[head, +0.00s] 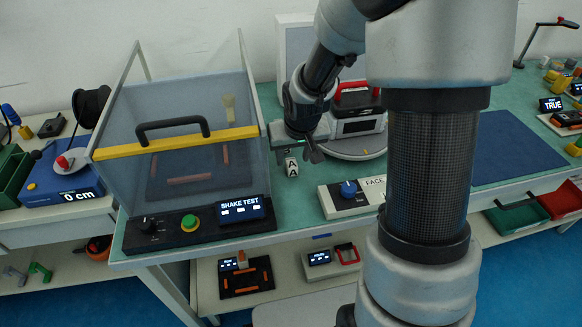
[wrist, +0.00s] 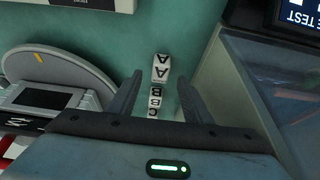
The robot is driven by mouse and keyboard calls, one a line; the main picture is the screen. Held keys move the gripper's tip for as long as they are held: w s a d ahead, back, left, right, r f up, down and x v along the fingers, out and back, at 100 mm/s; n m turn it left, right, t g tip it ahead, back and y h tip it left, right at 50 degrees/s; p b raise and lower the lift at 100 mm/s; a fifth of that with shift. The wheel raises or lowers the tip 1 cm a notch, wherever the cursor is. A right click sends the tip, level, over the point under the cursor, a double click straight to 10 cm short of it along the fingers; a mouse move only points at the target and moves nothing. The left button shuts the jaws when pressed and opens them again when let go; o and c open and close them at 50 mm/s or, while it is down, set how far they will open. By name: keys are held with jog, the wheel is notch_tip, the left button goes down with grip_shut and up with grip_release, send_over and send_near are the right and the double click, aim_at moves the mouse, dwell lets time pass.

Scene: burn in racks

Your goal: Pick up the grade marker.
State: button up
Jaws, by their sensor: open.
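The grade marker (head: 292,167) is a small white block with black letters on the green bench top, just right of the shake test box. In the wrist view the grade marker (wrist: 161,68) shows A on its far part, then B and C toward me. My gripper (head: 297,156) is just above and beside it in the head view. In the wrist view my gripper (wrist: 160,78) is open, with one finger on each side of the marker. I see no finger touching it. The near end of the marker is partly hidden by the gripper body.
The shake test box (head: 190,150), with clear walls and a yellow bar, stands close on the left. A device with a round grey plate (wrist: 60,70) and screen stands on the other side. The FACE box (head: 350,196) is to the right. Bench lies bare around the marker.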

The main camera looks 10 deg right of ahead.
aim_at(291, 167)
jog(key=x, duration=0.3)
jog(key=shift+r, duration=0.1)
jog(key=c, duration=1.1)
jog(key=shift+c, duration=0.2)
